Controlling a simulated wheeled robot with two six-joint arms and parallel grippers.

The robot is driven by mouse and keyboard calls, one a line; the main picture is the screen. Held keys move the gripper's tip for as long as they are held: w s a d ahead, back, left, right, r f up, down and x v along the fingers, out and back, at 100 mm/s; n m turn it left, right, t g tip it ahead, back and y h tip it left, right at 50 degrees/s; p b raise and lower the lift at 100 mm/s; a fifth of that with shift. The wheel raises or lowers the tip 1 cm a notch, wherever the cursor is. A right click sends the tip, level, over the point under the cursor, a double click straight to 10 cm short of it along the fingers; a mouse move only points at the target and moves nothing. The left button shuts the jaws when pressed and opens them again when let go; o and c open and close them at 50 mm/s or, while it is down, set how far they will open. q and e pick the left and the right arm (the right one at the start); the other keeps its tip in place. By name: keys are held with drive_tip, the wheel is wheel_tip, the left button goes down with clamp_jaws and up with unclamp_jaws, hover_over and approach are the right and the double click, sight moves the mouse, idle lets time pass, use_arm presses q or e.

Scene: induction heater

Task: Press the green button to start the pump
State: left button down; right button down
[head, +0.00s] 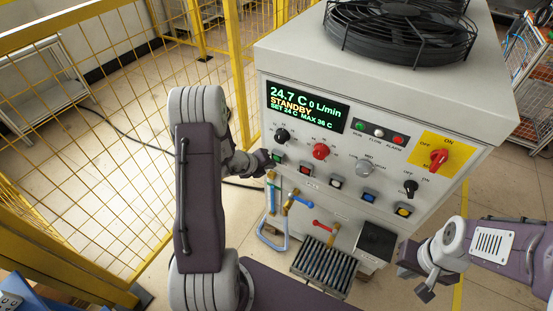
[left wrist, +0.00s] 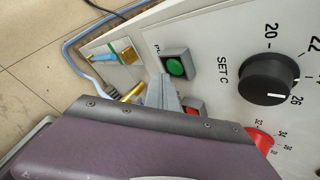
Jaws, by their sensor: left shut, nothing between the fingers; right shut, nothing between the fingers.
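The green button (head: 278,157) sits in a dark square frame at the left end of the button row on the machine's front panel. In the left wrist view the green button (left wrist: 175,67) is unobstructed, beside the SET C knob (left wrist: 266,79). My left gripper (head: 268,162) is shut and empty, with its tips close to the button. In the left wrist view its grey fingertips (left wrist: 162,86) appear just below the button's frame; I cannot tell whether they touch. My right gripper (head: 425,293) is shut and empty, low at the right, apart from the panel.
The display (head: 305,107) reads 24.7 C, 0 L/min, STANDBY. A red button (head: 306,169) stands right of the green one, with knobs above. A red-on-yellow main switch (head: 438,159) is at right. Hoses and valves (head: 289,203) hang below. A yellow fence (head: 110,130) stands at left.

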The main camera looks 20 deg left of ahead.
use_arm(q)
drive_tip(key=shift+w, duration=0.1)
idle(0.7)
drive_tip(key=shift+w, duration=0.35)
drive_tip(key=shift+w+d, duration=0.1)
drive_tip(key=shift+w, duration=0.4)
idle(0.6)
idle(0.4)
drive_tip(key=shift+s, duration=0.85)
drive_tip(key=shift+s, duration=0.1)
drive_tip(key=shift+s+a+b, duration=0.15)
drive_tip(key=shift+s+b, duration=0.25)
drive_tip(key=shift+s, duration=0.85)
drive_tip(key=shift+s+a+b, duration=0.15)
drive_tip(key=shift+s+b, duration=0.25)
drive_tip(key=shift+s, duration=0.8)
